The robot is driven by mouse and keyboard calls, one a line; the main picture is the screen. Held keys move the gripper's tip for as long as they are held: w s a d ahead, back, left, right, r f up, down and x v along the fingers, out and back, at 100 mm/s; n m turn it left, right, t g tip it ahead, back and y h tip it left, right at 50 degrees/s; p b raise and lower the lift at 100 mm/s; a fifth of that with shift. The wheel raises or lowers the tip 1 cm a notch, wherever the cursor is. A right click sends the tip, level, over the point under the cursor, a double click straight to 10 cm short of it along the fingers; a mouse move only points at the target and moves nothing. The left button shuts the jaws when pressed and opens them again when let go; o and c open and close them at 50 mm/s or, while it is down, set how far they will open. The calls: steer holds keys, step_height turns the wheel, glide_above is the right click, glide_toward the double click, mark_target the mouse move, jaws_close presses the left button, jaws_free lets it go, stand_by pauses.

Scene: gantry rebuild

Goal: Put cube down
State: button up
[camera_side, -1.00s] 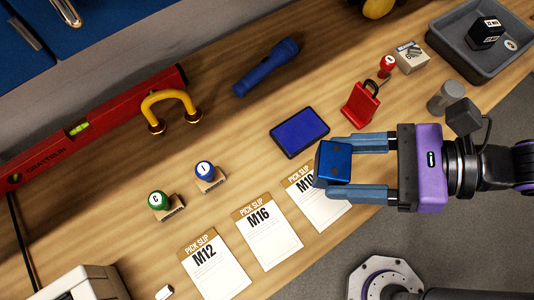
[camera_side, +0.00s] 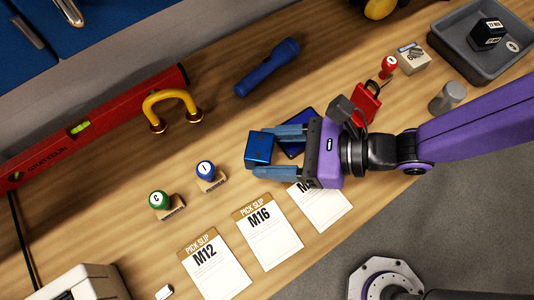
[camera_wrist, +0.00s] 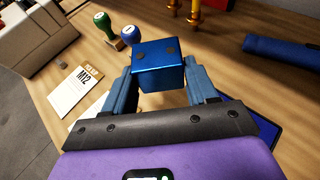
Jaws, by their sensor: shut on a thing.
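A shiny blue cube (camera_side: 259,148) is held between the two fingers of my gripper (camera_side: 276,152), which is shut on it. In the side view the cube appears over the bench between the blue-topped stamp and the ink pad; its height above the wood is hard to tell. In the wrist view the cube (camera_wrist: 158,65) sits between the blue fingertips (camera_wrist: 160,82). Pick slips M12 (camera_side: 214,265), M16 (camera_side: 268,232) and a third slip (camera_side: 321,207) lie in a row on the bench. My gripper partly covers the third slip.
A blue-topped stamp (camera_side: 211,178) and a green-topped stamp (camera_side: 166,205) stand left of the cube. A blue ink pad (camera_side: 312,117) lies partly behind my gripper. A blue flashlight (camera_side: 267,66), red level (camera_side: 100,122), red padlock (camera_side: 365,103) and grey tray (camera_side: 487,62) are farther off.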

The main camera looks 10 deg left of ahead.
mark_target(267, 159)
steer(key=shift+w+a+f, duration=0.2)
steer(key=shift+a+f, duration=0.4)
steer(key=shift+f, duration=0.05)
steer(key=shift+a+f, duration=0.1)
steer(key=shift+f, duration=1.55)
steer(key=shift+f, duration=0.2)
steer(key=o, duration=0.9)
steer(key=shift+o, duration=0.2)
steer(key=shift+w, duration=0.1)
steer(key=shift+r, duration=0.25)
steer(key=v, duration=1.2)
